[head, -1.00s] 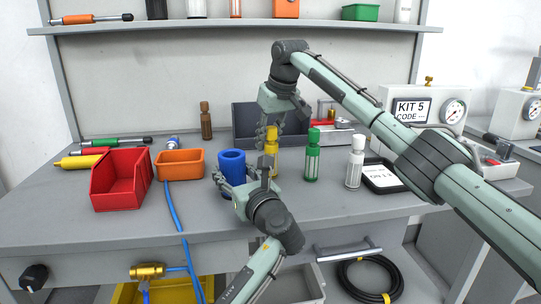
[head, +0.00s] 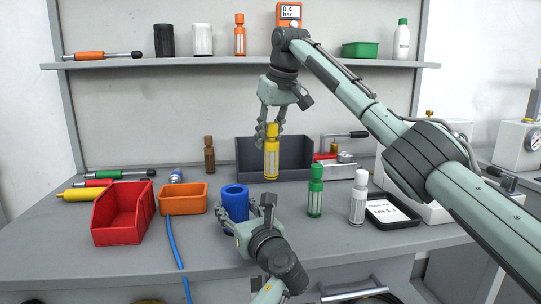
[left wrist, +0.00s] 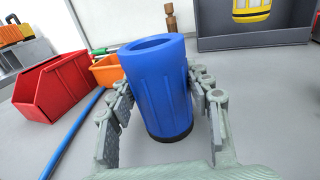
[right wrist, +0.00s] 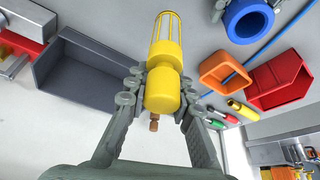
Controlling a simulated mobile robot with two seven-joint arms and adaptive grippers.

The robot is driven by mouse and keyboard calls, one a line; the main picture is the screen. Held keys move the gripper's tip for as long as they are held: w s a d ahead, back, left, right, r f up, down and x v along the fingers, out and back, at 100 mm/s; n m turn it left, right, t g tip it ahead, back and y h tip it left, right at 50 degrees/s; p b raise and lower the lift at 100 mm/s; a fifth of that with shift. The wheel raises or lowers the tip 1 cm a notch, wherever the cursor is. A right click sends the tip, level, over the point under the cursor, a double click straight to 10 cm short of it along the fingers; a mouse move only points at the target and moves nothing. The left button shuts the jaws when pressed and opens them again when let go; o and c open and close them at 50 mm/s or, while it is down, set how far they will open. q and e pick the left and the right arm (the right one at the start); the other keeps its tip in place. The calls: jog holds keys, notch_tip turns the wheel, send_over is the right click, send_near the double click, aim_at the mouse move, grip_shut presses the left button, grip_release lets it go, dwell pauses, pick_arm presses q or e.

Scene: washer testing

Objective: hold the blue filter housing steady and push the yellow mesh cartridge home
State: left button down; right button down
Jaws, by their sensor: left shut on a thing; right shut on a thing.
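The blue filter housing (head: 235,203) stands upright on the bench, its round top opening showing in the left wrist view (left wrist: 158,45). My left gripper (head: 247,207) is shut on it, with one finger on each side (left wrist: 168,100). The yellow mesh cartridge (head: 271,160) hangs upright in my right gripper (head: 270,134), which is shut on its solid top. In the right wrist view the cartridge (right wrist: 163,88) shows its mesh end pointing away from the gripper. It is above and to the right of the housing, apart from it.
A dark grey bin (head: 300,160) is behind the cartridge. An orange bin (head: 182,199) and a red bin (head: 123,215) stand left of the housing, with a blue hose (head: 174,243) near them. A green cartridge (head: 315,192) and a white one (head: 358,197) stand at the right.

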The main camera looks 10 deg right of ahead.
jog(key=s+a+r, duration=0.1)
jog(key=s+a, duration=0.5)
jog(key=a, duration=0.3)
jog(key=shift+a, duration=0.35)
jog(key=shift+s+f, duration=0.1)
dwell(0.7)
jog(key=shift+f, duration=0.7)
jog(key=shift+f, duration=0.1)
jog(key=shift+f, duration=2.3)
jog(key=shift+f, duration=0.2)
